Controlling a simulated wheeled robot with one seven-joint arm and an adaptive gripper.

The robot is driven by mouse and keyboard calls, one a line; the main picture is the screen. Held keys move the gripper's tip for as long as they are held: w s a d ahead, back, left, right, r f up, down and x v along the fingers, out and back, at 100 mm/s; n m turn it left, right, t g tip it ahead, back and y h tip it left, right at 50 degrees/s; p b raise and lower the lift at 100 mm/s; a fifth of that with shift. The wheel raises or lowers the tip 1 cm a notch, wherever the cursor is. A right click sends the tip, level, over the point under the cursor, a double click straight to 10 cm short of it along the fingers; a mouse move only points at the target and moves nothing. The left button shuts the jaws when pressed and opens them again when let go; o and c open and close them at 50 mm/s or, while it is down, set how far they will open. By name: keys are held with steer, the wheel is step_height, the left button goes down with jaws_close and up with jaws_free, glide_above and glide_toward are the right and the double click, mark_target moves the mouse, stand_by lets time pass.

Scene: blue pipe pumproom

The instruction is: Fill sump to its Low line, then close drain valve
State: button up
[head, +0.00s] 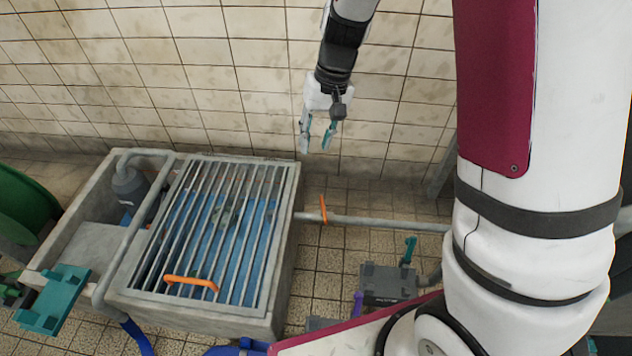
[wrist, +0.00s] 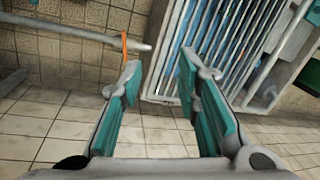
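The sump (head: 285,255) is a concrete basin under a grey metal grate, and blue water shows between the bars. I cannot make out a Low line. A pipe (head: 385,223) leaves its right side and carries an orange lever (head: 323,209), which looks like the drain valve. The lever stands across the pipe. It also shows in the wrist view (wrist: 124,50), beyond the left finger. My gripper (head: 318,146) is open and empty, in the air near the tiled wall, above and behind the pipe. The wrist view shows its parted teal fingers (wrist: 160,85).
An orange handle (head: 191,284) lies on the grate's front. A teal block (head: 54,300) sits at the basin's left, near a green round object (head: 22,208). A grey box (head: 388,284) with a teal lever (head: 409,250) stands at right. Tiled floor (head: 345,262) is bare between.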

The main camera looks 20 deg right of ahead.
steer(key=w+d+f+h, duration=0.15)
steer(key=w+f, duration=0.35)
steer(key=f, duration=0.7)
glide_above(324, 207)
step_height(324, 207, down, 12)
steer(key=shift+h, duration=0.45)
step_height(324, 207, down, 13)
steer(key=b, duration=0.5)
steer(key=shift+f, duration=0.2)
steer(key=shift+c, duration=0.6)
steer(key=shift+m, duration=0.3)
jaws_close()
